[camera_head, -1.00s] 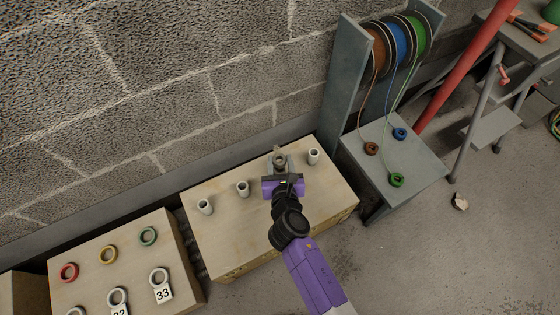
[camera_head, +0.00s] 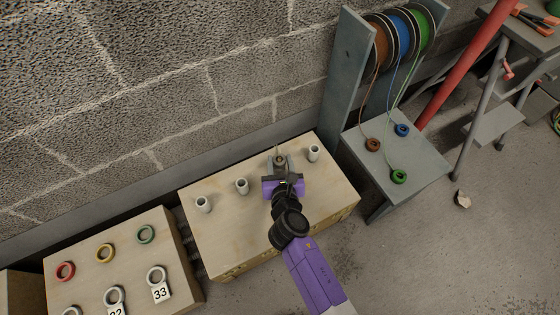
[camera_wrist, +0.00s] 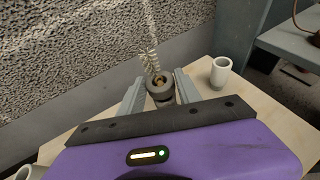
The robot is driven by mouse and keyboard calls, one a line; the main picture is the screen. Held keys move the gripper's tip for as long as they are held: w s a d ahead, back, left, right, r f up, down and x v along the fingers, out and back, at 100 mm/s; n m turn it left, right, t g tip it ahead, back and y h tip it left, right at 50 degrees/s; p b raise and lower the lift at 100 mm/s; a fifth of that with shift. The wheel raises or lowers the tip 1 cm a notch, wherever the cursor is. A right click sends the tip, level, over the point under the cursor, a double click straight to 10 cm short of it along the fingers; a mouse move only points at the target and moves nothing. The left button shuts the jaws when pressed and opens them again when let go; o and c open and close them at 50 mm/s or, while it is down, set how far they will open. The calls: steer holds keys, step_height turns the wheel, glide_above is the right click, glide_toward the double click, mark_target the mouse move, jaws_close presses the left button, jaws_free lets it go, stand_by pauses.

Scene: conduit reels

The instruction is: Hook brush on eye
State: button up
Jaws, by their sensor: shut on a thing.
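My gripper (camera_head: 281,178) is over the pale wooden box with the short stubs, at its right half. In the wrist view, its two grey fingers flank a dark round collar (camera_wrist: 160,88), and the gripper is shut. I cannot tell whether the collar is part of the brush or of a stub beneath. In the head view, only a small tip (camera_head: 278,149) shows above the gripper.
White stubs (camera_head: 203,204) (camera_head: 242,186) (camera_head: 314,153) stand on the box (camera_head: 225,230). Left is a box with coloured rings (camera_head: 104,253) and numbered grey rings (camera_head: 156,276). A grey reel stand (camera_head: 350,70) stands close to the right, with a red pole (camera_head: 460,75) beyond.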

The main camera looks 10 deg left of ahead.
mark_target(280, 163)
steer(key=shift+f+b, duration=0.7)
steer(key=shift+f, duration=0.2)
steer(key=o, duration=1.4)
steer(key=shift+o, duration=0.2)
steer(key=o, duration=0.5)
steer(key=shift+c, duration=0.2)
steer(key=shift+r, duration=0.15)
step_height(280, 163, up, 10)
steer(key=p, duration=1.1)
